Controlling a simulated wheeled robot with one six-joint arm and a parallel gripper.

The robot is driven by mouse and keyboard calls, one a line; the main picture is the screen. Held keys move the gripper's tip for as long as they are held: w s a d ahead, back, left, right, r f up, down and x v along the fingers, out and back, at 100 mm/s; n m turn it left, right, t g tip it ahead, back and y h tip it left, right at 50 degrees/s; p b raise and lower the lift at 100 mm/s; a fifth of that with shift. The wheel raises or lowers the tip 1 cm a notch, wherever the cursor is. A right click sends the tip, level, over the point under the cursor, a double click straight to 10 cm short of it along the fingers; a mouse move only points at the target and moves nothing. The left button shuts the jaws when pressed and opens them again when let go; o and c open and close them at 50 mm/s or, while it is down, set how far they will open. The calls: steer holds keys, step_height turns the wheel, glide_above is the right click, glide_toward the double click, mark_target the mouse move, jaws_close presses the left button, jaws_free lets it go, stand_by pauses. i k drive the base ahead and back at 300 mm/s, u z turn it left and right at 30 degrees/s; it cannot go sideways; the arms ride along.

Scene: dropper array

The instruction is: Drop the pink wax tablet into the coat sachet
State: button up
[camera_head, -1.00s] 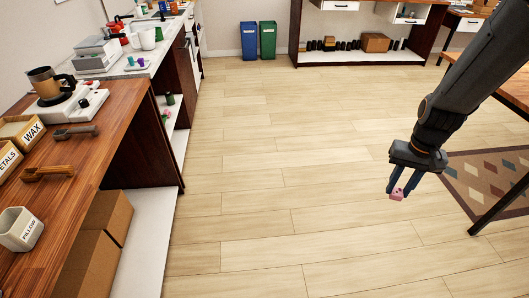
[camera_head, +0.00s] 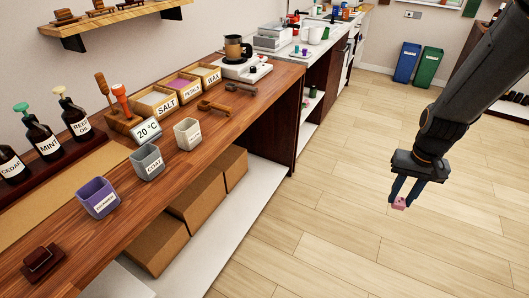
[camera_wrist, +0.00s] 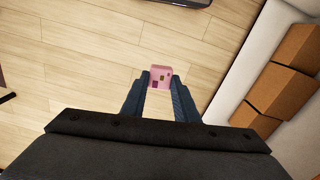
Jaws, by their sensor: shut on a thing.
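My gripper (camera_head: 399,200) is shut on the pink wax tablet (camera_head: 399,204) and holds it over the bare floor, right of the wooden counter. In the wrist view the tablet (camera_wrist: 160,76) sits between the two blue fingertips, with dark marks on its face. The coat sachet (camera_head: 148,163) is a grey open-topped cup labelled COAT, upright on the counter near its front edge. It is well to the left of my gripper and apart from it.
A purple cup (camera_head: 98,198) and a pale cup (camera_head: 188,134) flank the sachet. Behind are a 20 °C sign (camera_head: 146,130), labelled boxes (camera_head: 158,103) and dark bottles (camera_head: 41,138). Cardboard boxes (camera_head: 197,205) sit below the counter. The floor (camera_head: 330,215) is clear.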

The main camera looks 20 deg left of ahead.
mark_target(152, 170)
steer(key=u, duration=1.6)
